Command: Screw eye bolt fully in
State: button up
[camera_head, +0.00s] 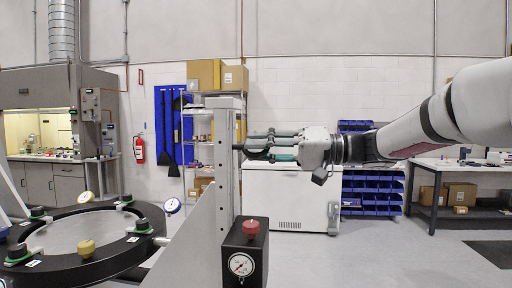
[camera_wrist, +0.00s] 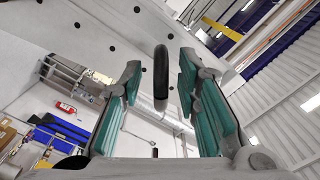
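The eye bolt (camera_wrist: 160,70) is a dark ring seen nearly edge-on in the wrist view, standing out from a pale plate with holes. In the head view, its dark end (camera_head: 239,147) shows at the right side of the upright grey post (camera_head: 225,170). My gripper (camera_head: 254,147) comes from the right, with its green-padded fingers pointing at the post. In the wrist view, the two fingers (camera_wrist: 159,88) stand on either side of the ring with a gap on both sides. The gripper is open and holds nothing. The bolt's thread is hidden, so its depth cannot be told.
A black box with a gauge (camera_head: 242,262) and a red knob (camera_head: 250,228) stands below the gripper, by the post. A round black fixture (camera_head: 80,245) with clamps and a yellow knob is at the lower left. A white cabinet and blue bins stand behind.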

jog(key=shift+w+a, duration=0.1)
jog(key=shift+a, duration=0.45)
grip_shut()
jog(key=shift+p, duration=0.3)
